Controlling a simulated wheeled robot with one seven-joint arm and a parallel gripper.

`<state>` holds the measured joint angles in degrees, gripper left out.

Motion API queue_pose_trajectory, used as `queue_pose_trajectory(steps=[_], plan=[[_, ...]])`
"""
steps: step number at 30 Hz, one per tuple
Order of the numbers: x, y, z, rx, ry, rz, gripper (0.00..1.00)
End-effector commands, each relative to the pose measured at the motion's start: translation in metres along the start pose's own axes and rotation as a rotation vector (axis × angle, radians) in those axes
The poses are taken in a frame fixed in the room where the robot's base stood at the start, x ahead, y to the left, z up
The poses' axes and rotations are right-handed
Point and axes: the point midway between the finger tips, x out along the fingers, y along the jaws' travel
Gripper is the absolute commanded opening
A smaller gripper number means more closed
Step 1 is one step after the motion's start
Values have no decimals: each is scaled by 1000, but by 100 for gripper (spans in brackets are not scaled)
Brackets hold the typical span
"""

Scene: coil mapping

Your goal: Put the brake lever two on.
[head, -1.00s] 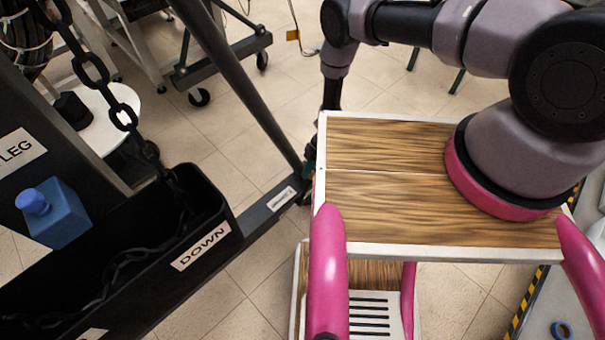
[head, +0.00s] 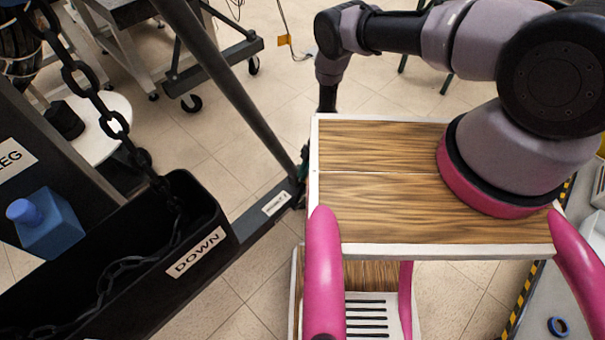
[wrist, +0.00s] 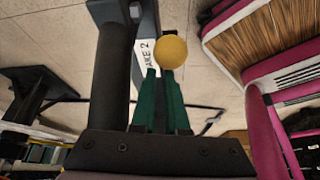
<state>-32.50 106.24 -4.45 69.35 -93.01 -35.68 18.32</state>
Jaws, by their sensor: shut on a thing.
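The brake lever's yellow ball knob (wrist: 171,52) is at the tips of my green-fingered gripper (wrist: 164,72) in the wrist view. The fingers are shut on the lever at its knob. The lever's shaft is hidden. A white label (wrist: 146,55), partly hidden and reading "AKE 2", lies just beyond the knob on a dark leg. In the head view the same leg (head: 252,222) carries a small white label (head: 276,203). There my gripper (head: 303,165) is mostly hidden at the leg's far end, behind my tray edge; the knob cannot be seen.
A dark slanted post (head: 220,85) rises close to the lever. A black bin (head: 218,232) marked "DOWN", holding chain (head: 120,268), and a blue bottle (head: 48,230) are at the left. A wheeled frame (head: 215,65) stands behind. Tiled floor (head: 235,285) is clear in front of the leg.

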Motion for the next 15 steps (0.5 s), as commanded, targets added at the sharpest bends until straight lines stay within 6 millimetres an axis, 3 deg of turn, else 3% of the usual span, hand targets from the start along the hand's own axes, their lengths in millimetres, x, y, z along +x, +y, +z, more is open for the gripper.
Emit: queue_pose_trajectory(steps=[1, 2, 8, 13, 14, 15], plan=[[-4, -6, 27, 18, -49, 0, 0], [-5, -6, 26, 18, -49, 0, 0], [-10, -2, 9, 14, -36, 2, 0], [-20, 4, -28, 9, -10, 5, 0], [-24, 5, -28, 9, -8, 7, 0], [-33, 6, -17, 11, -10, 8, 0]])
